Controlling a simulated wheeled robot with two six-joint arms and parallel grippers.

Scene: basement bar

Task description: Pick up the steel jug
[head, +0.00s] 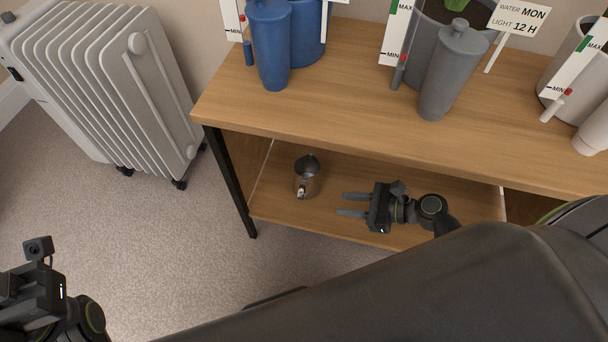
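The steel jug (311,183) is a small shiny metal vessel with a dark top. It stands upright on the lower shelf (270,205) of the wooden table, near the shelf's left end. My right gripper (342,204) is over the lower shelf, just right of the jug. Its two fingers point left toward the jug, are spread apart and hold nothing; a small gap to the jug shows. My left gripper (22,290) is at the lower left over the carpet, cut off by the picture edge, and its fingers do not show clearly.
The wooden tabletop (340,110) overhangs the lower shelf. On it stand blue bottle (270,45), grey bottle (452,75) and planters with gauges. A black table leg (232,180) is left of the jug. A white radiator (100,80) stands at left; carpet between is free.

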